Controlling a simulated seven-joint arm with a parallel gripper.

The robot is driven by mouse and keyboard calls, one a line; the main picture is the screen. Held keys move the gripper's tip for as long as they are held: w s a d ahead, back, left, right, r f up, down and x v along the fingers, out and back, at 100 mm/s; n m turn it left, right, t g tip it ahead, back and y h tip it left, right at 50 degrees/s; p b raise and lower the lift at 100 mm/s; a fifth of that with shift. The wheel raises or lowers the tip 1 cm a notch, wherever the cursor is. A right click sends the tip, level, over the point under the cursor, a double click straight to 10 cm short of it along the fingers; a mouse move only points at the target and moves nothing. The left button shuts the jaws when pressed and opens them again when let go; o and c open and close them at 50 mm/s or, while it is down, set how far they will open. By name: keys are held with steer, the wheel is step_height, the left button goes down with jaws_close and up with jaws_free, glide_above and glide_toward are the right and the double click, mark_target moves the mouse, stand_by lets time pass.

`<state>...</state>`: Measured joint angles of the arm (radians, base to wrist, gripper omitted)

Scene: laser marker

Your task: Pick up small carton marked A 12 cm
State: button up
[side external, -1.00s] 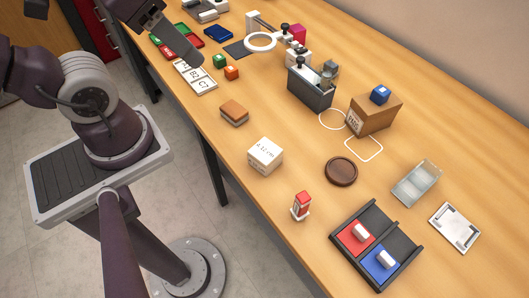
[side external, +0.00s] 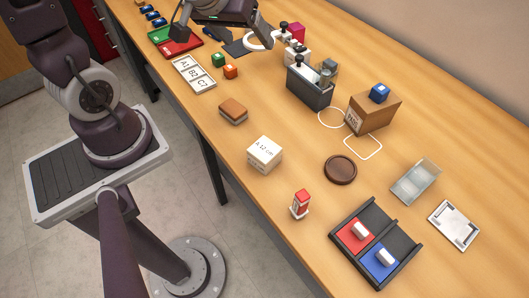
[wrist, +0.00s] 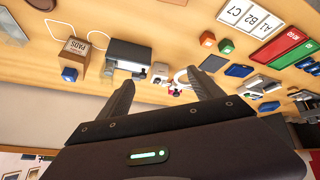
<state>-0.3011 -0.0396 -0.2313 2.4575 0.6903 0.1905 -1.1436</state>
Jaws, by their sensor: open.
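The small white carton marked A 12 cm (side external: 265,155) stands upright near the table's front edge in the side view, with its lettering on top. It is not visible in the wrist view. My gripper (side external: 222,24) is high at the top of the side view, far up the table from the carton. In the wrist view its two dark fingers (wrist: 161,80) are spread apart with nothing between them.
The brown PADS box (side external: 373,113) and grey machine (side external: 311,87) stand behind. Bare wood surrounds the carton.

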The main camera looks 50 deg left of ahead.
step_height(320, 180, down, 6)
steer(key=w+d+n+h, duration=0.2)
steer(key=d+h, duration=0.1)
steer(key=n+g+h, duration=0.3)
steer(key=n+h, duration=0.7)
steer(key=h, duration=0.4)
glide_above(255, 144)
steer(key=w+d, duration=0.3)
steer(key=shift+s+d+f, duration=0.1)
steer(key=shift+s+f, duration=0.05)
steer(key=shift+f, duration=0.45)
steer(key=shift+s+f, duration=0.1)
steer(key=shift+f, duration=0.5)
steer(key=a+f, duration=0.1)
steer(key=f, duration=0.2)
steer(key=s+a+f+n+y, duration=0.1)
steer(key=f, duration=0.2)
steer(key=s+a+f+n+g, duration=0.1)
steer(key=f, duration=0.1)
steer(key=shift+s+a+f+y, duration=0.1)
steer(key=shift+a+f+y, duration=0.2)
steer(key=shift+f, duration=0.1)
steer(key=x, duration=0.6)
steer(key=shift+d+r, duration=0.15)
steer(key=shift+d, duration=0.3)
steer(key=c, duration=1.5)
